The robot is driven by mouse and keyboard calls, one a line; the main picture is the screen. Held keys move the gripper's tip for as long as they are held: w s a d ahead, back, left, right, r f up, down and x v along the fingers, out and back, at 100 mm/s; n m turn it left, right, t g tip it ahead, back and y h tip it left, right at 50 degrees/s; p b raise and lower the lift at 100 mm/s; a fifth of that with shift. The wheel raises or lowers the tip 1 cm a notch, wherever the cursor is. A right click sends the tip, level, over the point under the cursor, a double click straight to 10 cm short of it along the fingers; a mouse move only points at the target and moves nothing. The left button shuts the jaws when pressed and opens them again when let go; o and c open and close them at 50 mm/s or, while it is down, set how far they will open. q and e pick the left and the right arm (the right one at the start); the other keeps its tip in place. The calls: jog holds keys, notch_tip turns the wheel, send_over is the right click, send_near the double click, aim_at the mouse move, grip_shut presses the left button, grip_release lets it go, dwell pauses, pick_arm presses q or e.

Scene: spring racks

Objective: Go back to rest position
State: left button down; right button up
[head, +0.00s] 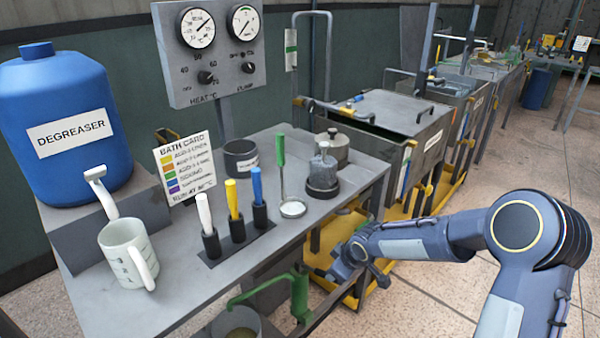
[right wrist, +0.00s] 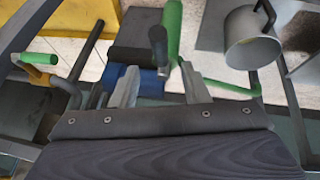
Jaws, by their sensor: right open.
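My right arm comes in from the right in the head view. Its gripper (head: 345,272) is low beside the right edge of the bench, below the bench top and near the yellow frame. In the right wrist view the two grey fingers of the right gripper (right wrist: 158,88) stand apart, with nothing held between them. Beyond the fingers are a green-handled part (right wrist: 171,30) and dark and blue shapes that I cannot identify. My left gripper is not in the head view.
The bench (head: 180,305) holds a blue degreaser drum (head: 60,100), a white jug (head: 125,250), a rack of coloured sticks (head: 237,230) and a bath card (head: 187,168). Grey tanks (head: 400,112) stand behind. Floor is clear at right.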

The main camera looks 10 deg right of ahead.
jog(key=s+d+r+m+p, duration=0.2)
jog(key=s+d+r, duration=0.1)
jog(key=s+r, duration=0.45)
jog(key=s+d+r+m+p, duration=0.25)
jog(key=s+r, duration=0.35)
jog(key=r, duration=0.3)
jog(key=s+a+r+m+y+p, duration=0.1)
jog(key=s+r+m+p, duration=0.1)
jog(key=s, duration=0.7)
jog(key=s+a+r+m+p, duration=0.2)
jog(key=s+r+m, duration=0.2)
jog(key=s, duration=0.5)
jog(key=shift+s+a+r+y, duration=0.2)
jog(key=shift+r+y, duration=0.2)
jog(key=shift+r, duration=0.05)
